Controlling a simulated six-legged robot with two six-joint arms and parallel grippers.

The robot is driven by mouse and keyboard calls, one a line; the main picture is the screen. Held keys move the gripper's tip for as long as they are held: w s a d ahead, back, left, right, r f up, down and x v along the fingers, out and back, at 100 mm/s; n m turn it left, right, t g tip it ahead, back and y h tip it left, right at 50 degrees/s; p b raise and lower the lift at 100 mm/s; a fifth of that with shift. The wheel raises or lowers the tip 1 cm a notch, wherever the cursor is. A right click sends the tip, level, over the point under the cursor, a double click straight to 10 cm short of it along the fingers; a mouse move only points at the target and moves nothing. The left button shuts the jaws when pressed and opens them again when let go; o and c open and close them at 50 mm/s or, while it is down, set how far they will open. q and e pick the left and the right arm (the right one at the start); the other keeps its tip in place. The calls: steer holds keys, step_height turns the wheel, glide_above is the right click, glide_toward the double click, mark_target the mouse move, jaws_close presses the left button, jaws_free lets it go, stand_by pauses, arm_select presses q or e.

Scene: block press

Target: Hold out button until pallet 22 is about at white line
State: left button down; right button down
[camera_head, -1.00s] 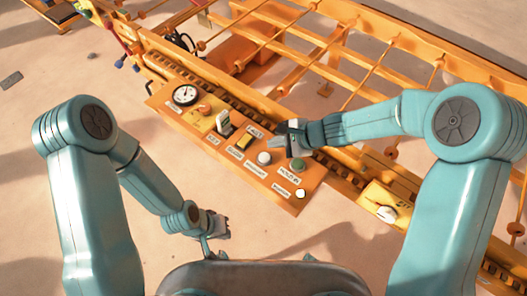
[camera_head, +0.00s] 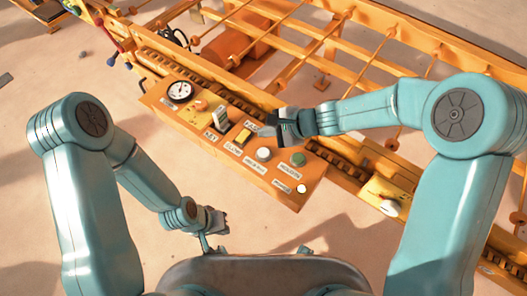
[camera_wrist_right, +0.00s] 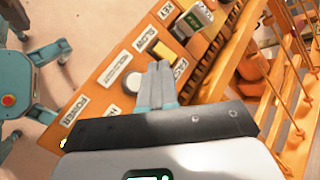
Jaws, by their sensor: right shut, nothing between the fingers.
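The orange control panel (camera_head: 185,122) shows in the head view with a row of controls. A round white button (camera_head: 263,153) and a green button (camera_head: 298,158) sit toward its right end. The white button also shows in the right wrist view (camera_wrist_right: 133,80). My right gripper (camera_head: 267,119) is shut and empty over the panel's far edge, by the FAST label. No pallet number or white line is readable.
A gauge (camera_head: 180,92), a yellow switch (camera_head: 243,137) and a small lit lamp (camera_head: 301,188) are on the panel. An orange frame with rails (camera_head: 365,62) stretches behind it. A separate yellow box (camera_head: 383,196) sits at the right. Sandy ground is clear in front.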

steer(key=b, duration=0.6)
glide_above(266, 154)
step_height(266, 154, down, 7)
steer(key=shift+f, duration=0.2)
steer(key=shift+f+b, duration=0.4)
stand_by(1.1)
steer(key=shift+f+b, duration=0.4)
steer(key=shift+b, duration=0.2)
